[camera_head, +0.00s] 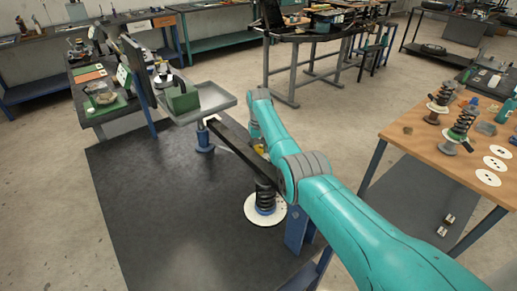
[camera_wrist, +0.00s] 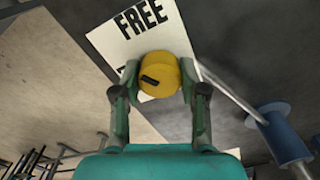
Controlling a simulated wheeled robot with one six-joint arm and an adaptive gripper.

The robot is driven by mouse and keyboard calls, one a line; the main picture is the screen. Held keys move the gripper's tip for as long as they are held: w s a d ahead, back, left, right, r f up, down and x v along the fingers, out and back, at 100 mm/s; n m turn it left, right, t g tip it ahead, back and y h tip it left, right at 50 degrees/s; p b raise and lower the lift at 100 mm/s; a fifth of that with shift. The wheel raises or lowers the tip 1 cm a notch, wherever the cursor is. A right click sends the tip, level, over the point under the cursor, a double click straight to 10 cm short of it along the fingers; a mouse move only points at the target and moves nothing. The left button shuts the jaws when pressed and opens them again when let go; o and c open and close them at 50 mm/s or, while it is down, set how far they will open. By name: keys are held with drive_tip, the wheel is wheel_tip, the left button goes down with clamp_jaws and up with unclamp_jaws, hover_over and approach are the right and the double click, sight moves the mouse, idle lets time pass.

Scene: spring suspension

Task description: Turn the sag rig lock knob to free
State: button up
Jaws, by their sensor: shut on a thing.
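The yellow lock knob (camera_wrist: 163,66) is near the middle of the wrist view, with a short black mark on its left half. Behind it is a white label (camera_wrist: 112,40) with the word FREE above the knob; other lettering below is mostly covered. My gripper (camera_wrist: 158,82) has one finger on each side of the knob and is shut on it. In the head view a small bit of yellow (camera_head: 261,149) shows beside the dark beam (camera_head: 232,142) of the rig; my teal arm hides the gripper there.
A coil spring (camera_head: 266,193) stands on a white disc (camera_head: 253,213) beneath the beam. A grey tray (camera_head: 222,101) carries a green block (camera_head: 184,100) at the beam's far end. The wooden bench (camera_head: 408,143) at right holds springs and white discs. The dark mat (camera_head: 165,220) is largely clear.

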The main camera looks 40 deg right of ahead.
sight(259, 147)
drive_tip(key=m, duration=0.6)
drive_tip(key=shift+m, duration=0.3)
idle(0.4)
drive_tip(key=o, duration=1.1)
drive_tip(key=shift+o, duration=0.2)
wheel_tip(259, 147, up, 12)
